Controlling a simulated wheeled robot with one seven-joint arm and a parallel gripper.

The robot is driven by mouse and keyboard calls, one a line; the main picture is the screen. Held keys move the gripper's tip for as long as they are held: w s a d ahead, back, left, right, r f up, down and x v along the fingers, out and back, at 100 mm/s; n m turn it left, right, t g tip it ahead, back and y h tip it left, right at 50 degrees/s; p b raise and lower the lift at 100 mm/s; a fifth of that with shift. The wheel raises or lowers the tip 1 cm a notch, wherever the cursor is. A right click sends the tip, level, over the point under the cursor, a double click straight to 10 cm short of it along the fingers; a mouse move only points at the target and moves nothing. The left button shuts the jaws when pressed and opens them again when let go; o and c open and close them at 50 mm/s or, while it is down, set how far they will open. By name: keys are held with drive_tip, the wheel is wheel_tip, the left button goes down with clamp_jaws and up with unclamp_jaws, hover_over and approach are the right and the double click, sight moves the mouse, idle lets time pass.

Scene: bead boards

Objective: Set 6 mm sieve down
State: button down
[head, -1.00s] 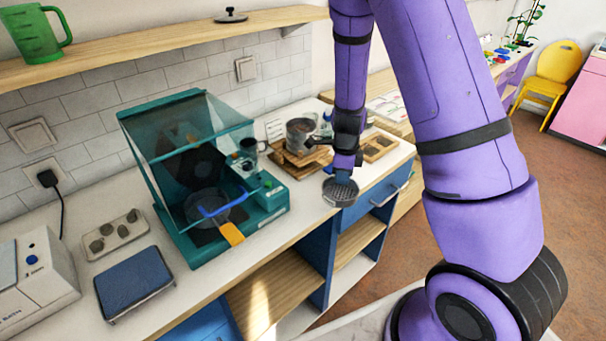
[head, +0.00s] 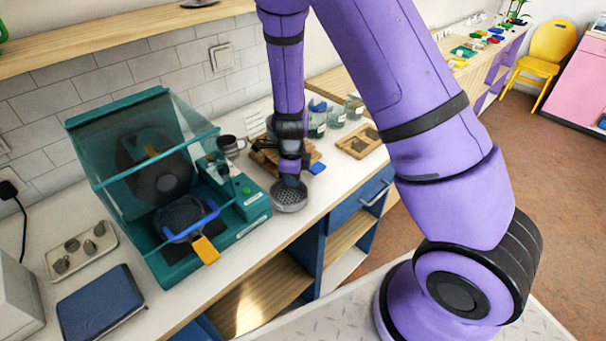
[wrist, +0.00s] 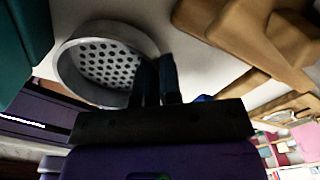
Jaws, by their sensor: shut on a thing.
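The 6 mm sieve (head: 289,197) is a round grey pan with a perforated bottom. In the head view it is at the counter's front edge, right of the teal machine. It also shows in the wrist view (wrist: 100,62), with its holes facing the camera. My gripper (head: 291,178) is shut on the sieve's near rim side, with both fingers (wrist: 157,80) close together there. The sieve looks level and is at or just above the white counter; I cannot tell whether it touches.
A teal machine (head: 222,237) with a raised clear hood stands left of the sieve. Wooden boards (head: 268,160) lie behind my gripper, with glass jars (head: 336,116) further back. A wooden tray (head: 357,142) lies to the right. A narrow strip of bare counter (head: 318,205) is right of the sieve.

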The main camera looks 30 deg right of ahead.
drive_tip(key=shift+f, duration=0.2)
drive_tip(key=c, duration=1.7)
unclamp_jaws()
drive_tip(key=o, duration=0.4)
